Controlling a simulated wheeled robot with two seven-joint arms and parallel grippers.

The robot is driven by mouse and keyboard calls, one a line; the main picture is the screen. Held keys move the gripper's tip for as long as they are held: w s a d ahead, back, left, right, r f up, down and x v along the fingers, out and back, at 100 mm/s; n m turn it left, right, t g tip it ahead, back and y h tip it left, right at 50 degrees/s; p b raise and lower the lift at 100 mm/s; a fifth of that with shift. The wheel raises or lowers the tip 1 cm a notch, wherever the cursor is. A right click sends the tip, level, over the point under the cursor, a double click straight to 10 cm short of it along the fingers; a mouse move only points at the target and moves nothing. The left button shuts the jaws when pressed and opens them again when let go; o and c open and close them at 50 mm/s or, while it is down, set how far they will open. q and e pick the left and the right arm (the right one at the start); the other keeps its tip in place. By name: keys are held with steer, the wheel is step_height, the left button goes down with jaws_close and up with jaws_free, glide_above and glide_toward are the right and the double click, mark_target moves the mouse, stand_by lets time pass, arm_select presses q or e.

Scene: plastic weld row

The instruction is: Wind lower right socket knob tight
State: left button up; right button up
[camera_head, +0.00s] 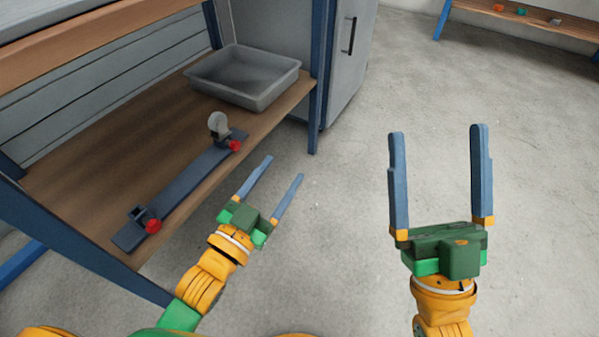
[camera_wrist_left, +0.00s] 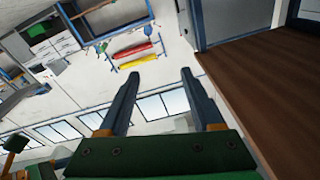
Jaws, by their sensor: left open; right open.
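A dark grey bar (camera_head: 188,187) lies on the brown lower shelf, with a socket at each end. The far socket, to the right, has a red knob (camera_head: 235,146), and a pale round piece (camera_head: 218,123) stands upright at it. The near socket, to the left, has another red knob (camera_head: 152,226). How tight either knob is cannot be seen. My left gripper (camera_head: 284,167) is open and empty, right of the far knob and apart from it, beyond the shelf edge. It also shows open in the left wrist view (camera_wrist_left: 158,73). My right gripper (camera_head: 437,131) is open and empty over the floor, farther right.
A grey tray (camera_head: 243,93) stands on the shelf behind the bar. A blue post (camera_head: 318,75) rises at the shelf's far corner, beside a grey cabinet (camera_head: 348,55). Another bench (camera_head: 520,14) stands far back right. The floor (camera_head: 345,190) around my grippers is clear.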

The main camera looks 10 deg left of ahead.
arm_select(q)
steer(key=s+d+r+m+t+h+b, duration=0.1)
steer(key=s+d+r+m+h, duration=0.3)
steer(key=r+m+h, duration=0.2)
step_height(320, 180, up, 3)
steer(key=shift+s+f+m+h, duration=0.15)
steer(key=shift+m+h, duration=0.25)
steer(key=shift+h, duration=0.4)
